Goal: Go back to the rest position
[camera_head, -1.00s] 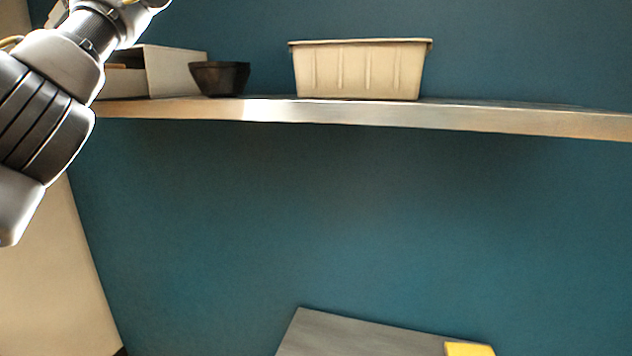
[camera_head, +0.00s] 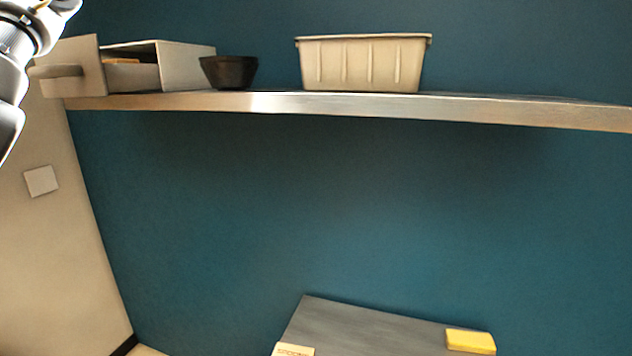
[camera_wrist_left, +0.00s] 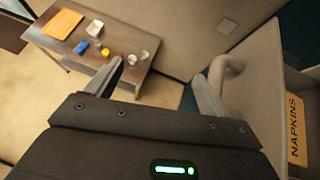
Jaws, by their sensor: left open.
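My left gripper (camera_wrist_left: 160,82) is open and empty in the left wrist view, its two fingers well apart. The curved drawer handle (camera_wrist_left: 230,68) is just right of its right finger; I cannot tell if they touch. In the head view only part of my left arm shows at the upper left edge; the gripper's fingers are out of that picture. The drawer box (camera_head: 185,66) on the shelf stands open, with its front panel and handle (camera_head: 62,72) pulled out to the left. My right gripper is in neither view.
The shelf (camera_head: 400,106) also holds a black bowl (camera_head: 229,72) and a beige bin (camera_head: 362,64). Below is a grey tabletop (camera_head: 375,325) with a yellow block (camera_head: 470,341). The left wrist view shows a table (camera_wrist_left: 80,58) with several small items, and a napkins label (camera_wrist_left: 295,130).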

